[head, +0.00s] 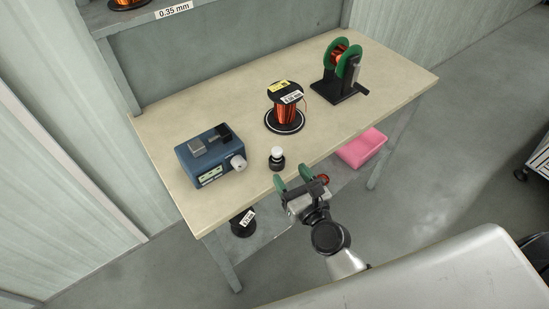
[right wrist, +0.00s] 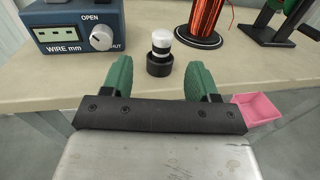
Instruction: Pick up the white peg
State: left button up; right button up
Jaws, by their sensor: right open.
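The white peg (head: 277,152) stands upright in a small black round holder (head: 277,164) near the table's front edge. In the right wrist view the white peg (right wrist: 162,39) and its black holder (right wrist: 159,64) sit beyond the fingers, roughly between them. My right gripper (head: 293,178) has green fingertips, is open and empty, and is just in front of the table edge, short of the peg. In the right wrist view the gripper's fingers (right wrist: 160,78) are spread apart on either side of the peg's line. My left gripper is not in view.
A blue wire box (head: 211,156) stands left of the peg. A copper wire spool (head: 284,107) stands behind it, and a green-flanged winder (head: 342,72) is at the back right. A pink bin (head: 361,148) is below the table. The table (head: 215,105) has free room behind the box.

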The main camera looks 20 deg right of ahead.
aim_at(280, 156)
jog(key=w, duration=0.2)
jog(key=shift+w+a, duration=0.15)
jog(key=shift+w, duration=0.2)
jog(key=shift+w+a+r, duration=0.1)
jog(key=shift+w+a, duration=0.05)
jog(key=shift+w, duration=0.4)
jog(key=w+p, duration=0.1)
jog(key=w, duration=0.2)
jog(key=shift+w+a, duration=0.15)
jog(key=shift+w, duration=0.2)
jog(key=shift+w+a, duration=0.1)
jog(key=shift+w, duration=0.3)
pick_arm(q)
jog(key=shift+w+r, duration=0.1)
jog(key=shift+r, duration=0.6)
pick_arm(e)
jog(key=shift+s, duration=0.1)
jog(key=c, duration=1)
